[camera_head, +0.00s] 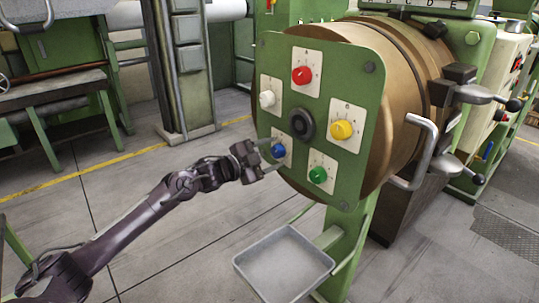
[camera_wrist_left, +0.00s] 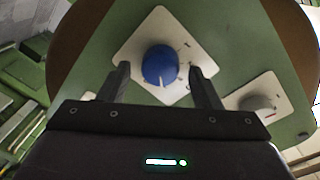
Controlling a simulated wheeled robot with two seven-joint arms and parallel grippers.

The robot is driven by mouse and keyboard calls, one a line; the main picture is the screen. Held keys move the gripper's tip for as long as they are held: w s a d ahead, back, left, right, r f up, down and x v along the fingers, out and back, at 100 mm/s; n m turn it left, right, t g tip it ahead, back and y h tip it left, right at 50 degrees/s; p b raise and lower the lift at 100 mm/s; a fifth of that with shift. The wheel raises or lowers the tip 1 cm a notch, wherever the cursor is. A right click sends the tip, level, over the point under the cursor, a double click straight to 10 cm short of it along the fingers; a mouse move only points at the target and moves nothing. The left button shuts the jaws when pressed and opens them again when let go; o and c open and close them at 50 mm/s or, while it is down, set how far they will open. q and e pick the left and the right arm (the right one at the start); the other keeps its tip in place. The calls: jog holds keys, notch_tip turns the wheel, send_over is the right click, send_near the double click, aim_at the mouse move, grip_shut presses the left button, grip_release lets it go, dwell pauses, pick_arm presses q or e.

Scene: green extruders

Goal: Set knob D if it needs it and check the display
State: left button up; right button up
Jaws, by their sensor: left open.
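A green panel (camera_head: 272,80) carries several coloured knobs on white plates; the plate letters are too small to read surely. The blue knob (camera_head: 279,150) is at the panel's lower left. In the left wrist view the blue knob (camera_wrist_left: 161,65) is near the centre, its pale pointer line toward the bottom. My left gripper (camera_head: 272,157) is open at the blue knob, its fingers on either side of it in the picture; contact cannot be told. The display (camera_head: 420,5) at the top right is cut off, with letters B to E partly visible. My right gripper is not in view.
Red (camera_head: 301,75), yellow (camera_head: 341,130), green (camera_head: 317,175) and white (camera_head: 267,99) knobs surround a dark central hub (camera_head: 302,124). A metal tray (camera_head: 284,268) is below the panel. A handle (camera_head: 417,155) projects at the drum's right.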

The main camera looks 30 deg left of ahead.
pick_arm(q)
jog(key=shift+s, duration=0.1)
jog(key=b+v, duration=0.1)
jog(key=v, duration=0.6)
jog(key=shift+s, duration=0.3)
jog(key=shift+a, duration=0.15)
